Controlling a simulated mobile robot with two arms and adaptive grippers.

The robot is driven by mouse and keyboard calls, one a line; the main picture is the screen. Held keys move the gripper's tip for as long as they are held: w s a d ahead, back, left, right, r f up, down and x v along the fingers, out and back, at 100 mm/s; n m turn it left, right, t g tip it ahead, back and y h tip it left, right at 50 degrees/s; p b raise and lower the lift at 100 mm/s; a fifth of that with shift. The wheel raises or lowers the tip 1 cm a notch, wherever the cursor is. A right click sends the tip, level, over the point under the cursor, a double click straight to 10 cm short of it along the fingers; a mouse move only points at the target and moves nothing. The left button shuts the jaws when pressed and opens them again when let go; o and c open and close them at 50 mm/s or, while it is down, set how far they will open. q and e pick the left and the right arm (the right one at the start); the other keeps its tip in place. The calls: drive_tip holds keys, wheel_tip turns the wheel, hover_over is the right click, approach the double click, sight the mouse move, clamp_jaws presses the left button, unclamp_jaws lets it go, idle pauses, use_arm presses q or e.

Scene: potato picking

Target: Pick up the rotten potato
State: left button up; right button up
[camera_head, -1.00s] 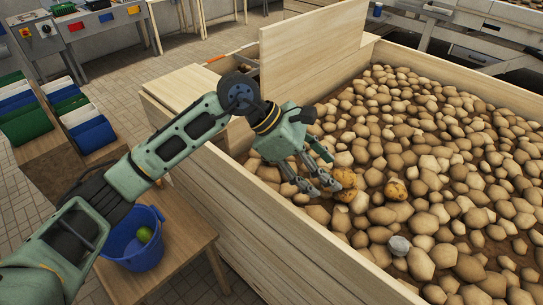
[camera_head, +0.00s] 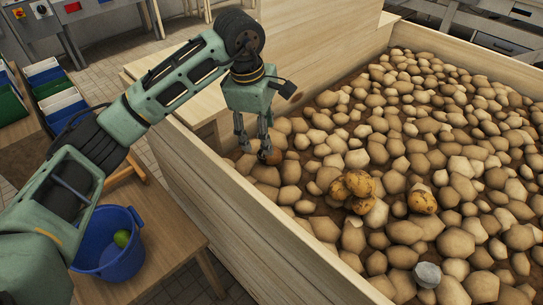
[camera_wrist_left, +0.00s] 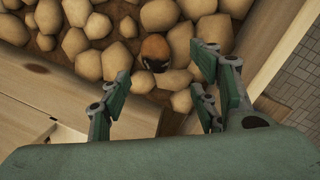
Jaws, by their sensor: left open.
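A brown-orange potato with a dark patch (camera_wrist_left: 155,50) lies among pale potatoes in the left wrist view, ahead of the fingers. It also shows in the head view as a dark brown potato (camera_head: 274,156), partly hidden by a finger. My left gripper (camera_head: 253,149) is open and points down over the potatoes near the crate's left wall. In the wrist view its fingers (camera_wrist_left: 165,82) are spread with nothing between them. My right gripper is not in view.
The wooden crate's near wall (camera_head: 240,215) runs close beside the gripper. A grey stone-like lump (camera_head: 427,274) lies among the potatoes. A blue bucket (camera_head: 108,262) with green contents stands on a wooden table (camera_head: 175,222) outside the crate.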

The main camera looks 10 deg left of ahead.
use_arm(q)
drive_tip(key=f, duration=0.1)
drive_tip(key=w+f, duration=0.1)
drive_tip(key=shift+w+d+f+p, duration=0.1)
drive_tip(key=shift+w+f+p, duration=0.1)
drive_tip(key=shift+f+p, duration=0.15)
drive_tip(key=shift+s+d+f+p, duration=0.15)
drive_tip(key=shift+s+f+p, duration=0.05)
drive_tip(key=shift+f+p, duration=0.35)
drive_tip(key=f, duration=0.1)
drive_tip(key=f+p, duration=0.1)
drive_tip(key=f, duration=0.1)
drive_tip(key=w+f+p, duration=0.1)
drive_tip(key=shift+d+f, duration=0.15)
drive_tip(key=shift+d, duration=0.15)
drive_tip(key=shift+f, duration=0.15)
drive_tip(key=shift+c, duration=0.7)
drive_tip(key=c, duration=1.1)
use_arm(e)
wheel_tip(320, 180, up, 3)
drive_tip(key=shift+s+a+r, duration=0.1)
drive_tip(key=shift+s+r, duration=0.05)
